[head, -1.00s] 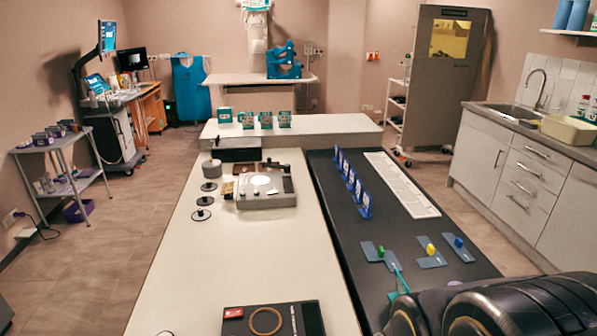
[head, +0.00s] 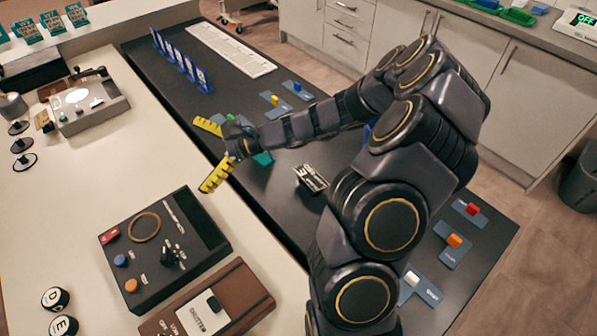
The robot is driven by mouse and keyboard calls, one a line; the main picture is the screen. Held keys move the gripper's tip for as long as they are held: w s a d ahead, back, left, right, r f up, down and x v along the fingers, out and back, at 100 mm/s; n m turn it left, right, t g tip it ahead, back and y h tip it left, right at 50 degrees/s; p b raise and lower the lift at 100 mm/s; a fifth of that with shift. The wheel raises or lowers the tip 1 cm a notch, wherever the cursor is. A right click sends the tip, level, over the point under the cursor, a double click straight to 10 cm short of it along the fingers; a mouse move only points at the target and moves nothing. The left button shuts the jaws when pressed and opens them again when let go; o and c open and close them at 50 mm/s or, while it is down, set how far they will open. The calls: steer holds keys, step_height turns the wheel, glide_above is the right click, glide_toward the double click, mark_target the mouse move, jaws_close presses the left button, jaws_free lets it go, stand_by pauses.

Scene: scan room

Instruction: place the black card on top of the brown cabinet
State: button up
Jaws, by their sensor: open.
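A black card with white lettering (head: 311,178) stands tilted on the dark tabletop, right of my gripper and just left of my arm. A brown cabinet-like box (head: 252,292) with a pale panel on its face lies at the front of the cream table, partly cut off by the bottom edge. It is the only brown cabinet-like thing I see. My gripper (head: 211,152) has yellow fingers spread wide with nothing between them. It hangs over the seam between the cream and dark tables, apart from the card and the brown box.
A black console (head: 165,255) with knobs and a brown ring sits behind the brown box. Blue card stands (head: 180,62) and a white strip (head: 230,50) are at the back of the dark table. Plates with coloured blocks (head: 471,211) lie right of my arm. The cream table's middle is clear.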

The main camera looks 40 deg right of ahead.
steer(key=w+d+f+m+t+h, duration=0.1)
steer(key=d+f+m+t+h, duration=0.1)
steer(key=d+f+m, duration=0.3)
steer(key=d+f+m+t+h, duration=0.2)
steer(key=d+f+m+t, duration=0.1)
steer(key=d, duration=0.4)
steer(key=m+h, duration=0.8)
steer(key=m, duration=0.3)
glide_toward(310, 176)
steer(key=x, duration=0.3)
steer(key=shift+w+r, duration=0.25)
steer(key=shift+w+d+f, duration=0.1)
steer(key=shift+d+f, duration=0.05)
steer(key=shift+f, duration=0.15)
steer(key=shift+x, duration=1.05)
steer(key=x, duration=0.5)
steer(key=shift+f, duration=0.1)
steer(key=c, duration=1.2)
